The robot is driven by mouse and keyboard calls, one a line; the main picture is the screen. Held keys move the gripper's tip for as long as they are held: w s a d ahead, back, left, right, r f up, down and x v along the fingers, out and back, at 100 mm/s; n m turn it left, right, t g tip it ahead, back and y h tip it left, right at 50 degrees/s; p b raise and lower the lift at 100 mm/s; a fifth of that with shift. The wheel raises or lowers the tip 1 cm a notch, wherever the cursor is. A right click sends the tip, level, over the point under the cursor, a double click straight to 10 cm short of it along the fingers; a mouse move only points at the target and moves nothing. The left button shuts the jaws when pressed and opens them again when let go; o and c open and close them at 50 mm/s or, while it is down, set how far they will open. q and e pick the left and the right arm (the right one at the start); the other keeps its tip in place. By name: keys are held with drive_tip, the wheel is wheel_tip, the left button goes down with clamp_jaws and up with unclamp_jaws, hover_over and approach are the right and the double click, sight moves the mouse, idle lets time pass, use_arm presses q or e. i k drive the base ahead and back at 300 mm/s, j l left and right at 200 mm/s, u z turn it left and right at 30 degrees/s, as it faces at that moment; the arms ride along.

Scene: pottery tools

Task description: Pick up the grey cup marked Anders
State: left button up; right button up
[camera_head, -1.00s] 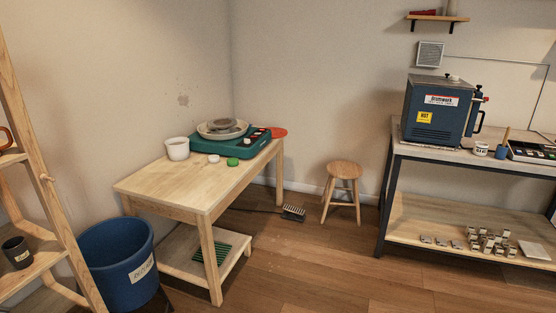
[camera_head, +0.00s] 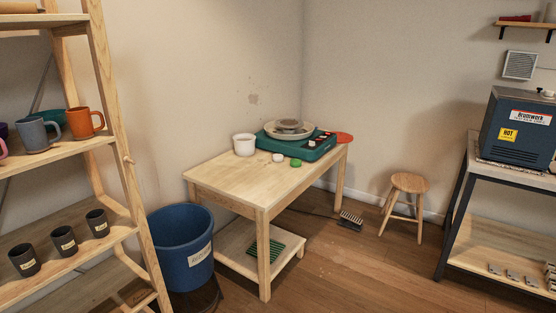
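A grey cup (camera_head: 36,134) with a handle stands on the upper shelf board at the left. No name can be read on it from here. Three small dark grey cups (camera_head: 61,242) with pale labels stand in a row on the lower board; their labels are too small to read. An orange mug (camera_head: 85,123) stands to the right of the grey cup. Neither of my grippers is in view.
The wooden shelf rack (camera_head: 122,160) fills the left side. A blue bin (camera_head: 180,248) stands beside it on the floor. A wooden table (camera_head: 215,178) carries a green pottery wheel (camera_head: 318,147). A stool (camera_head: 408,184) stands right. Floor in front is clear.

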sight(23, 256)
drive_tip(key=u, duration=1.65)
